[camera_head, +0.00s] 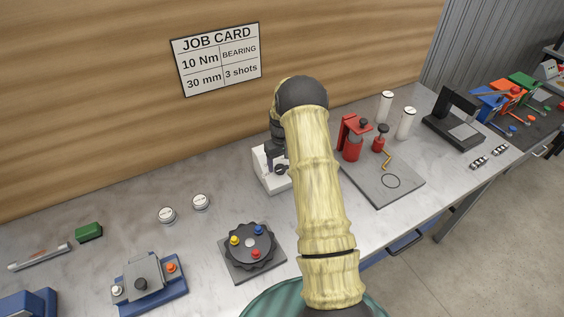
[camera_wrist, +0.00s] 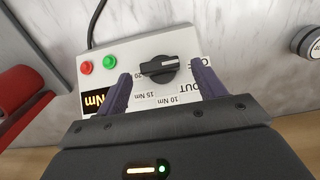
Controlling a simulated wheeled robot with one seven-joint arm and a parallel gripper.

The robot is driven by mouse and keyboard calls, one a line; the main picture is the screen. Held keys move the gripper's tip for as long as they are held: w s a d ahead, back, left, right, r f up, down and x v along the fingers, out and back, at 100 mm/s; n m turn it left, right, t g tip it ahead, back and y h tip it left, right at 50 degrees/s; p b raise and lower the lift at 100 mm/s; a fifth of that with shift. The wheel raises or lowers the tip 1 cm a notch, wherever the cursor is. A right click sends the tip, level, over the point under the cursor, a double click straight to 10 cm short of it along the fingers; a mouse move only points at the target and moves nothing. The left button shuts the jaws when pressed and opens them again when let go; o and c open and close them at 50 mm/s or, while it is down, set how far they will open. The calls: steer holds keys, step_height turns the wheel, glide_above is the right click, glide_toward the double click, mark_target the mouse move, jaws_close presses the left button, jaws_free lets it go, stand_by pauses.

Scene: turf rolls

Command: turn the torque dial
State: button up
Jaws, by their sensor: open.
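The torque dial (camera_wrist: 158,69) is a black round knob with a raised grip bar and a pale line along it. It sits on a white box (camera_wrist: 181,43) marked 20, 15 Nm and 10 Nm, upside down in the wrist view. The bar lies nearly level in that view. My gripper (camera_wrist: 163,74) is open, with one dark finger on each side of the dial and a gap on both sides. In the head view the white box (camera_head: 262,174) stands near the wall, with my gripper over it and my arm hiding its right part.
The box also bears a red button (camera_wrist: 87,68), a green button (camera_wrist: 110,63) and a lit display (camera_wrist: 95,98). A red press (camera_head: 352,139) on a grey plate stands to the right. A dark turntable (camera_head: 249,246) lies in front. A job card (camera_head: 217,59) reads 10 Nm.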

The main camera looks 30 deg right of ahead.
steer(key=shift+f, duration=0.95)
steer(key=c, duration=1)
